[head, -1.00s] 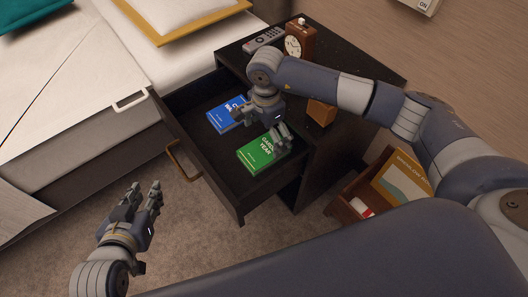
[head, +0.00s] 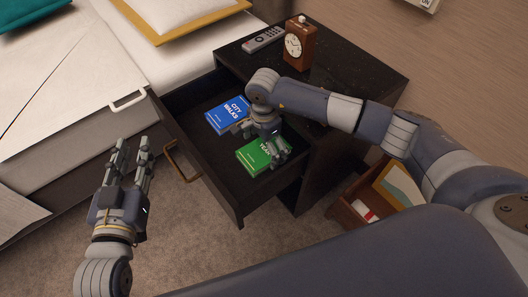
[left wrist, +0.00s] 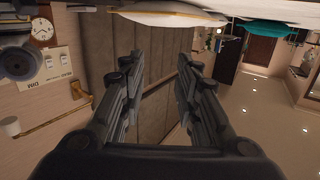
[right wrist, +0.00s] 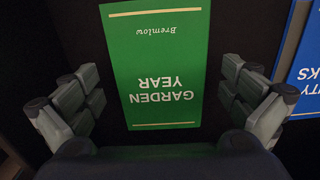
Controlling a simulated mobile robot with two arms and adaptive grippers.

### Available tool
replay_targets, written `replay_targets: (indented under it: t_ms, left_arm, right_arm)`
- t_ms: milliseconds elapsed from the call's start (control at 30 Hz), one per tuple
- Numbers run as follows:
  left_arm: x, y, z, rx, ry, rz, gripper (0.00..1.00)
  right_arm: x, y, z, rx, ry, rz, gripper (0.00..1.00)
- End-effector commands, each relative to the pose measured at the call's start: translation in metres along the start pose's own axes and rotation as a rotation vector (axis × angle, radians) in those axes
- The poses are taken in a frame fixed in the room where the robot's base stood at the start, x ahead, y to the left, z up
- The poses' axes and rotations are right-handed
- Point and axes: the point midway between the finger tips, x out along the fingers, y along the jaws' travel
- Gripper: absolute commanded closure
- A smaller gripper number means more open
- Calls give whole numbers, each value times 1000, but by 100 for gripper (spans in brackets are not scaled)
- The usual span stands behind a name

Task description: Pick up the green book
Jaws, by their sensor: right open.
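The green book (head: 256,160) lies flat, cover up, in the open drawer (head: 223,186). In the right wrist view the green book (right wrist: 156,62), titled Garden Year, sits between the spread fingers. In the right wrist view my right gripper (right wrist: 158,100) has a finger on each side of the book, with dark gaps between. Whether the fingers reach the drawer floor cannot be told. My left gripper (head: 132,150) is open and empty, outside the drawer.
A blue book (head: 229,114) lies beside the green one in the drawer. The drawer walls and brass handle (head: 183,162) are close by. A remote (head: 263,39) and clock (head: 299,47) stand on the nightstand top (head: 352,72). A brown box (head: 358,205) stands on the floor.

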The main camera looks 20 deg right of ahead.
Motion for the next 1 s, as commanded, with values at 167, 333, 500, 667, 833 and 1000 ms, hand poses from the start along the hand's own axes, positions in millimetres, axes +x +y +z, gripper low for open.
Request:
replay_targets:
  t_ms: [167, 333, 500, 667, 833, 1000]
  left_arm:
    - [0, 0, 0, 0, -1, 0, 70]
    - [0, 0, 0, 0, -2, 0, 70]
    - [0, 0, 0, 0, -3, 0, 70]
    - [0, 0, 0, 0, -3, 0, 70]
    - [0, 0, 2, 0, -19, 0, 70]
    - [-5, -4, 23, 2, -123, -8, 70]
  right_arm:
    - [0, 0, 0, 0, 0, 0, 14]
    - [0, 0, 0, 0, 0, 0, 52]
    - [0, 0, 0, 0, 0, 0, 53]
    - [0, 0, 0, 0, 0, 1, 53]
    - [-4, 0, -2, 3, 1, 1, 53]
    - [-13, -1, -6, 9, 1, 0, 53]
